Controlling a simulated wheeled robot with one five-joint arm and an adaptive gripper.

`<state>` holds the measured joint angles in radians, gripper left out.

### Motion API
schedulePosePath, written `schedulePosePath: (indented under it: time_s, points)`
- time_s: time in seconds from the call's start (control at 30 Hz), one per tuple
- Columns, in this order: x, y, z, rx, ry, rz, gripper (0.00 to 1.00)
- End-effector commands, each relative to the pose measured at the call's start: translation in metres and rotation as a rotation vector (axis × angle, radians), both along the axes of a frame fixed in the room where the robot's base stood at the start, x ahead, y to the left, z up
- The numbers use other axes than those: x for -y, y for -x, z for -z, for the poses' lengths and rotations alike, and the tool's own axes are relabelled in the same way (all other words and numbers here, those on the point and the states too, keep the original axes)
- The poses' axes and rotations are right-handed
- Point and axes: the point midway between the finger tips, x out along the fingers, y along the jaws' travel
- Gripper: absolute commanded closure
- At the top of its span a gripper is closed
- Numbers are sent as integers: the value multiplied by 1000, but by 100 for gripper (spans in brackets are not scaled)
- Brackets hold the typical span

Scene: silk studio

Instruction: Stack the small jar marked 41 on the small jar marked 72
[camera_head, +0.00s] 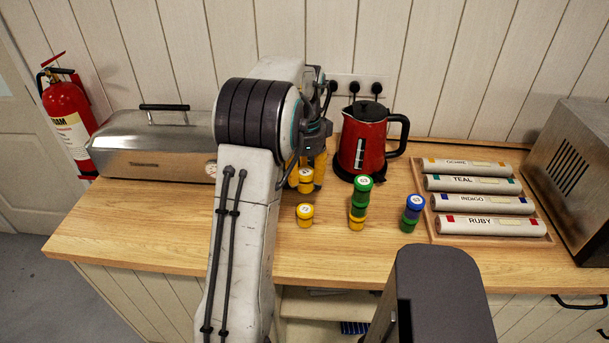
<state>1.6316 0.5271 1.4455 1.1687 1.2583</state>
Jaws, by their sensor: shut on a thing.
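Small round jars with pale-topped lids stand on the wooden counter; the numbers on them are too small to read, so I cannot tell which are 41 and 72. A yellow jar (305,174) is at my gripper (308,172), which is partly hidden behind my arm and appears shut on it. More yellow shows directly below that jar; whether the two touch is unclear. Another yellow jar (304,216) stands alone in front. To the right is a stack of green jars (361,190) with yellow at its base, then a shorter blue-topped stack (412,208).
A red kettle (364,140) stands close behind the green stack. A wooden tray (433,228) with labelled rolls lies at right, beside a metal appliance (576,170). A steel lidded box (150,150) is at left. The front left counter (140,225) is clear.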

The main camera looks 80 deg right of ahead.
Motion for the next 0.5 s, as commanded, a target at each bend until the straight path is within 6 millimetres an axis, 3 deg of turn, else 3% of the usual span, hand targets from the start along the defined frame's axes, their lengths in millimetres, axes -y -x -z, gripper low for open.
schedulePosePath:
  time_s: [0.5]
  points:
    - [0,0,43,0,1,1,92]
